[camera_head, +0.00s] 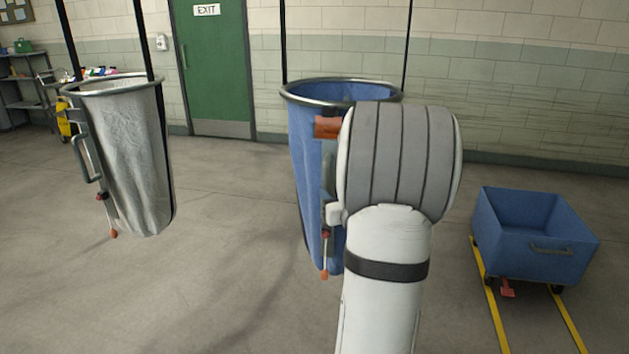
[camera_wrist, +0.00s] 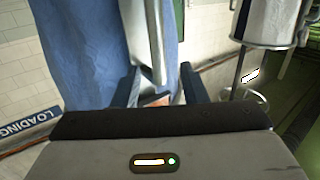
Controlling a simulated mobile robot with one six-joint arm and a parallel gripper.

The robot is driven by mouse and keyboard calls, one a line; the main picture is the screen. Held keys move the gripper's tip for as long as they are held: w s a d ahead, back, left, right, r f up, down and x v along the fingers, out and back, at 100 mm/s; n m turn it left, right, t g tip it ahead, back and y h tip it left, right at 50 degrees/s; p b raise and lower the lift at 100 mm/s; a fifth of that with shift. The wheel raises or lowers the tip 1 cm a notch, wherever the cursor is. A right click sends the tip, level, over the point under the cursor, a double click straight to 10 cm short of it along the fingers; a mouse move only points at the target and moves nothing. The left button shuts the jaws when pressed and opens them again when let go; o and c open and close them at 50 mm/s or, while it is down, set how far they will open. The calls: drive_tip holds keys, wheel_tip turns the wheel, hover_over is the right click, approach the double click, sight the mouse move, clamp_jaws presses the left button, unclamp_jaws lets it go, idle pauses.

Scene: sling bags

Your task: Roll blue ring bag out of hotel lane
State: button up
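The blue ring bag (camera_head: 304,150) hangs upright from dark straps in the middle of the head view, its metal ring (camera_head: 300,97) on top. My arm hides its right part. An orange tab shows below the ring, and a thin rod with a red-orange tip (camera_head: 324,272) runs down its side. In the wrist view, blue cloth (camera_wrist: 80,50) fills the left, and a pale metal bar (camera_wrist: 148,45) runs down toward my gripper (camera_wrist: 160,88). The gripper's dark fingers stand apart, with an orange piece showing between them. Whether they touch the bar is unclear.
A grey-white ring bag (camera_head: 135,150) hangs at left. A blue wheeled cart (camera_head: 530,245) stands at right on yellow floor lines. A green exit door (camera_head: 212,70) is behind. Floor between the bags is clear. A loading sign (camera_wrist: 28,123) shows in the wrist view.

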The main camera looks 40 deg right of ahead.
sight(327, 181)
drive_tip(key=shift+w+d+r, duration=0.1)
drive_tip(key=shift+w+d, duration=0.2)
drive_tip(key=shift+d, duration=0.05)
drive_tip(key=p+x, duration=0.1)
drive_tip(key=x, duration=0.6)
drive_tip(key=shift+c, duration=0.2)
clamp_jaws()
